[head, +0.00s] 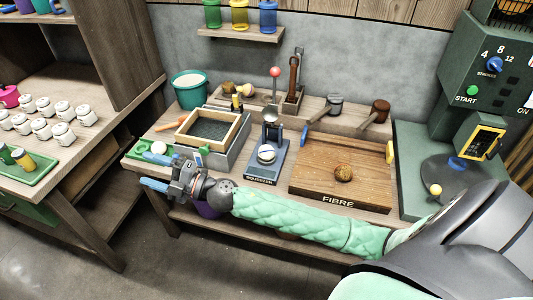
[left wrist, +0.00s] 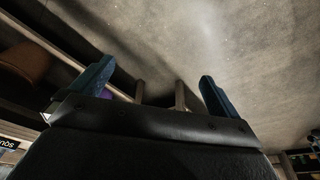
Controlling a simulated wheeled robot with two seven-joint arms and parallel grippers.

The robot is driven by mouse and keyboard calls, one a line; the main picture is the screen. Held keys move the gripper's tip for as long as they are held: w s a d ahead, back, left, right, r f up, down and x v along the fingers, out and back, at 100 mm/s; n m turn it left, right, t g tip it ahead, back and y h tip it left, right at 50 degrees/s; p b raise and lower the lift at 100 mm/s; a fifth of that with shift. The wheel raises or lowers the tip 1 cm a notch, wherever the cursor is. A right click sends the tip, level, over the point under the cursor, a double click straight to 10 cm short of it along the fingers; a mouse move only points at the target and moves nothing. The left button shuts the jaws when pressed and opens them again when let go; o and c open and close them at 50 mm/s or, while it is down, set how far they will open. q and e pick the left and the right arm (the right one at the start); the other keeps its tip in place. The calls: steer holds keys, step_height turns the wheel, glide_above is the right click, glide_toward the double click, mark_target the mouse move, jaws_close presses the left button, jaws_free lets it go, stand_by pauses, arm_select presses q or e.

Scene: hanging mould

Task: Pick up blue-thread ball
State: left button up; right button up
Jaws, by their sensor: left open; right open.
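A pale ball with a blue band (head: 267,153), which looks like the blue-thread ball, sits in the dark blue press (head: 268,165) at the middle of the workbench. My right gripper (head: 156,171) is open at the bench's front left, left of the press and apart from the ball. No object shows clearly between its blue fingers. My left gripper (left wrist: 155,88) is open and empty in the left wrist view, facing floor and wooden beams. It does not show in the head view.
A wooden frame (head: 209,112) and a teal bucket (head: 190,90) stand left. A green machine (head: 450,80) stands at the right. My right arm crosses the bench front.

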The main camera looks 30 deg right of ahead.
step_height(320, 180, down, 2)
steer(key=a+n+g+y, duration=0.2)
steer(key=n+g, duration=0.5)
steer(key=n+g+h, duration=0.6)
steer(key=g+h, duration=0.1)
steer(key=h, duration=1.3)
glide_above(264, 147)
steer(key=a, duration=0.2)
steer(key=x, duration=0.3)
steer(key=a+x, duration=0.1)
steer(key=x, duration=0.3)
steer(key=a+x, duration=0.1)
steer(key=x, duration=0.3)
steer(key=shift+s+f, duration=0.15)
steer(key=shift+s, duration=0.3)
steer(key=shift+d+f+g, duration=0.1)
steer(key=shift+d+g, duration=0.2)
steer(key=shift+d+f+p, duration=0.25)
steer(key=shift+f+p, duration=0.3)
steer(key=shift+f, duration=0.55)
arm_select(q)
step_height(264, 147, down, 20)
steer(key=s+d+g+p, duration=0.1)
steer(key=s+d+p, duration=0.1)
steer(key=shift+d, duration=0.15)
arm_select(e)
steer(key=f, duration=0.2)
steer(key=d+f, duration=0.1)
steer(key=f, duration=0.2)
steer(key=shift+d, duration=0.1)
